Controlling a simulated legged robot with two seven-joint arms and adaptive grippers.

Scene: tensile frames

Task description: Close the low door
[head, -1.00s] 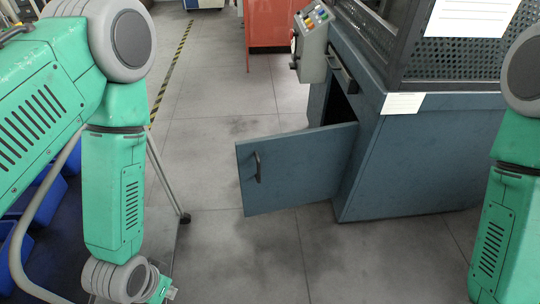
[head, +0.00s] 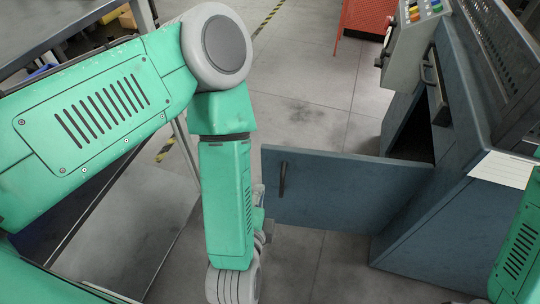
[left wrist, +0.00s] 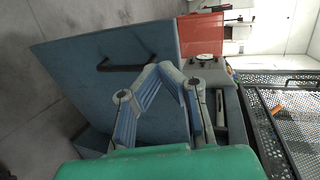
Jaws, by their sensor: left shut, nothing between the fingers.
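The low door (head: 345,195) is a flat blue-grey panel with a dark bar handle (head: 282,180). It stands wide open, swung out from the blue cabinet (head: 440,225), and the dark opening (head: 412,135) shows behind it. My left gripper (head: 258,192) is mostly hidden by my forearm, beside the door's free edge. In the left wrist view the shut, empty fingers (left wrist: 165,70) overlap the door (left wrist: 85,45) near one edge, close to the handle (left wrist: 125,67). I cannot tell whether they touch. My right gripper is out of view; only part of that arm shows at right.
A control box (head: 410,45) with coloured buttons juts out above the opening. A table or cart (head: 65,30) stands at left, close to my left arm. A red cabinet (head: 365,14) stands at the back. The floor (head: 310,90) beyond the door is clear.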

